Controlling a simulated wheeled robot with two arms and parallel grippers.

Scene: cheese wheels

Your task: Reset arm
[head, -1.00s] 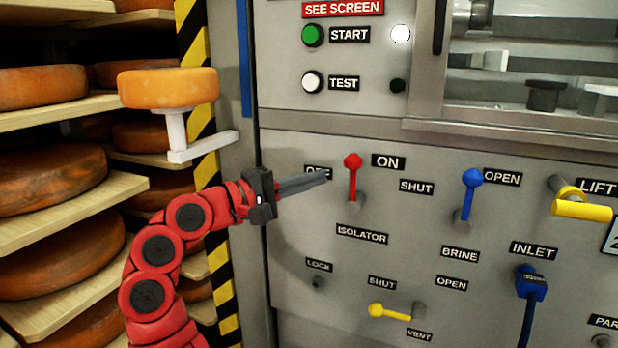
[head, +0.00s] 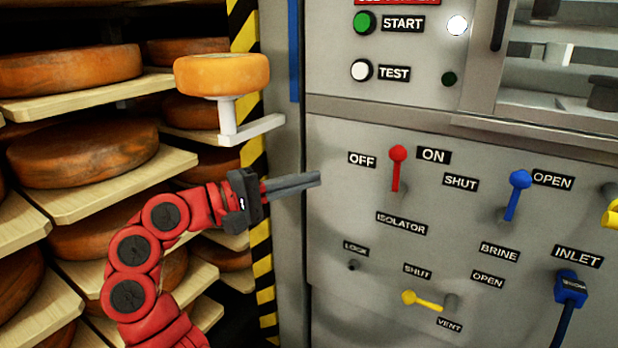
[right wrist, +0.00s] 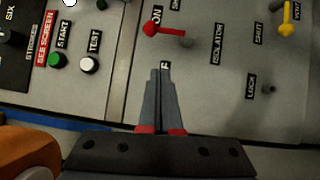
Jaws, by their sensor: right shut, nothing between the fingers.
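My right gripper (head: 316,179) is shut and empty, on a red arm that comes in from the bottom left of the head view. It points right, in front of the left edge of the grey control panel (head: 340,230). The red isolator lever (head: 397,168) stands upright between the OFF and ON labels, to the right of the fingertips and apart from them. In the right wrist view the shut fingers (right wrist: 159,75) point at the panel, with the red lever (right wrist: 165,30) just beyond them. My left gripper is not in view.
Shelves (head: 110,95) with several cheese wheels (head: 85,152) fill the left side. An orange wheel (head: 222,75) sits on a white bracket (head: 250,129) above my gripper. A blue brine lever (head: 517,195) and a yellow vent lever (head: 423,301) stick out of the panel.

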